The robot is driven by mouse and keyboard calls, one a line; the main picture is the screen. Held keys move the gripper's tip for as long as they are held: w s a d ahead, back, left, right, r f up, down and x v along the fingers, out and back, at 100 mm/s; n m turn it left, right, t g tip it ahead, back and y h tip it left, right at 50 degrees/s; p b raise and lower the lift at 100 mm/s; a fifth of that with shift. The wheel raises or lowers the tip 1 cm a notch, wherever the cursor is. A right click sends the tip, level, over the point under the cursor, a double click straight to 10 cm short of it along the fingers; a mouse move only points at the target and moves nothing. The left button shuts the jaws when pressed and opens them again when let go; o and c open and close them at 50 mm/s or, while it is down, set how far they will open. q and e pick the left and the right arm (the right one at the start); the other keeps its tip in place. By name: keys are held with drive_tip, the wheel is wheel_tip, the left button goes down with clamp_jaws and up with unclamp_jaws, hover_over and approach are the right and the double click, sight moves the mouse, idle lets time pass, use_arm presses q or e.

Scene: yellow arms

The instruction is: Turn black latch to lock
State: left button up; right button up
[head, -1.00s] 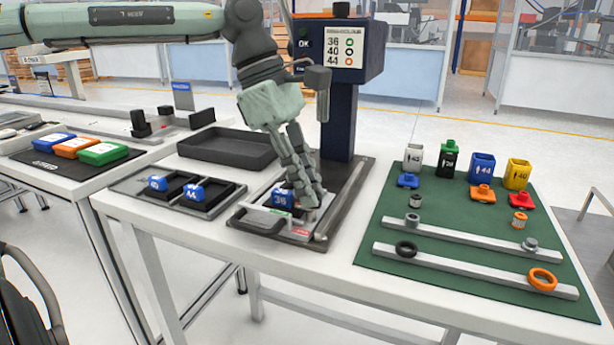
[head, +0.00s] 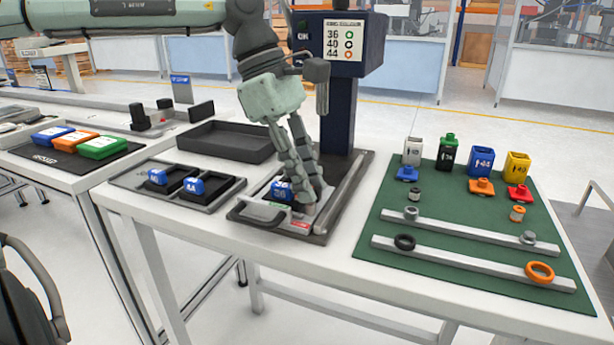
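A dark fixture plate (head: 240,216) lies on the white table with a blue block marked 36 (head: 282,191) seated in it. I cannot tell if the fingers hold anything. My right gripper is not in view.
A dark blue post with a display (head: 343,45) stands behind the fixture. Left are a tray with two blue blocks (head: 190,186) and an empty black bin (head: 225,142). A green mat (head: 460,245) with bottles, caps, rings and two rails lies to the right.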

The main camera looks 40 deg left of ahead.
use_arm(q)
drive_tip(key=v, duration=1.2)
drive_tip(key=shift+s, duration=0.1)
